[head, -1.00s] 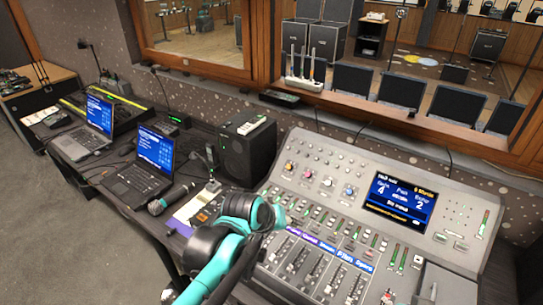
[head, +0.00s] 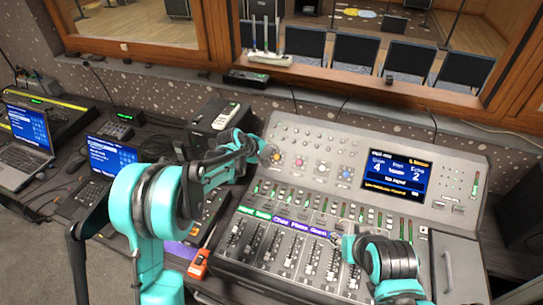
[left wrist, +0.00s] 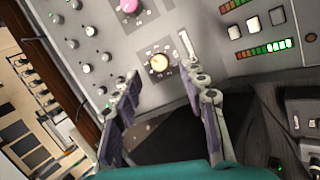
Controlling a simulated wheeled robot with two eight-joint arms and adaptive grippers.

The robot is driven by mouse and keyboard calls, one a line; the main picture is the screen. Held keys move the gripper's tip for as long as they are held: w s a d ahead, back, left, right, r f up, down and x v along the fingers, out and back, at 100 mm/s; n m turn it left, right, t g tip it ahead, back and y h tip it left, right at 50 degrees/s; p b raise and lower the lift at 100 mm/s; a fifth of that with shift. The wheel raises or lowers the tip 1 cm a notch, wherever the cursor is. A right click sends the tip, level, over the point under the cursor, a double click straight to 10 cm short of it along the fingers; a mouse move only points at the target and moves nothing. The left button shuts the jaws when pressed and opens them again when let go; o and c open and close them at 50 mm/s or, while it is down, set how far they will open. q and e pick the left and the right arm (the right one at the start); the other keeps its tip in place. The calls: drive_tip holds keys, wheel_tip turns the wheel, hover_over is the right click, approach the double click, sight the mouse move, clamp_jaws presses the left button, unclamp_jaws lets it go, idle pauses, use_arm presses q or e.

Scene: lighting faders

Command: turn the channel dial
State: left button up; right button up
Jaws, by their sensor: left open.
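The mixing console (head: 255,262) fills the right half of the head view. Its upper panel carries a row of coloured dials. The leftmost, a yellow dial (head: 277,157), also shows in the left wrist view (left wrist: 158,65), with a pink dial (left wrist: 130,5) above it. My left gripper (head: 268,153) is over the panel's upper left at the yellow dial. In the left wrist view the gripper (left wrist: 160,74) is open, its fingers apart on either side below the dial; contact is not clear. My right arm is low over the faders; its fingers are not clear.
The console's lit screen (head: 395,175) is right of the dials. Faders (head: 275,248) lie in front. A window ledge runs behind.

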sight(276, 157)
use_arm(q)
drive_tip(key=x, duration=0.5)
drive_tip(key=shift+w+b, duration=0.1)
drive_tip(key=shift+b, duration=0.3)
drive_tip(key=shift+a, duration=0.1)
clamp_jaws()
